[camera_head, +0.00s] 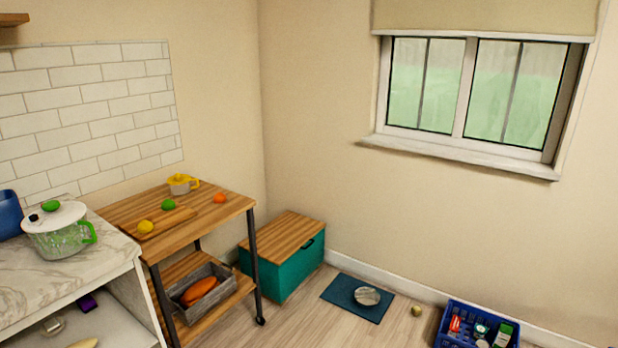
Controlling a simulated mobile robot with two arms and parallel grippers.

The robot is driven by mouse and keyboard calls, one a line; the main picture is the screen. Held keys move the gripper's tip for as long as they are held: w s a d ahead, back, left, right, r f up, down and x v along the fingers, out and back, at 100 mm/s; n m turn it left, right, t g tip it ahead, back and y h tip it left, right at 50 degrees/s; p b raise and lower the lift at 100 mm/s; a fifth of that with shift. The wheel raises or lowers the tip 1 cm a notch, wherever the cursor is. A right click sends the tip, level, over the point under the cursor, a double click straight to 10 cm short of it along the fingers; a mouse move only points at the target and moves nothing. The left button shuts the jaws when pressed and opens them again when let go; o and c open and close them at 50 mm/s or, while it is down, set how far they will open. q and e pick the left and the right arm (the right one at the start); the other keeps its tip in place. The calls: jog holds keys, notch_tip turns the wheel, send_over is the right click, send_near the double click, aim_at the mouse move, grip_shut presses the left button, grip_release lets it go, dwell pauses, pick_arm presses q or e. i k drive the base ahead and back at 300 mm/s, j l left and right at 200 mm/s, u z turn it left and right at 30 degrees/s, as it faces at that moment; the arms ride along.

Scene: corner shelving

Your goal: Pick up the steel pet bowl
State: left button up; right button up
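The steel pet bowl (367,296) is a small round silvery dish. It rests on a dark blue mat (340,287) on the floor, toward the mat's right side, below the window. Nothing covers the bowl in this view. Neither of my grippers shows in the head view.
A teal chest with a wooden lid (284,234) stands left of the mat. A blue crate (452,322) with several items sits to the right, and a small yellowish ball (416,311) lies between. A wooden cart (234,206) and a marble counter (104,240) stand at left. Some floor in front is clear.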

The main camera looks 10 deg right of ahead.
aim_at(368, 297)
jog(key=i+l+z, duration=0.2)
jog(key=i+z, duration=0.3)
jog(key=i, duration=0.25)
jog(key=i+z, duration=0.5)
jog(key=i, duration=0.25)
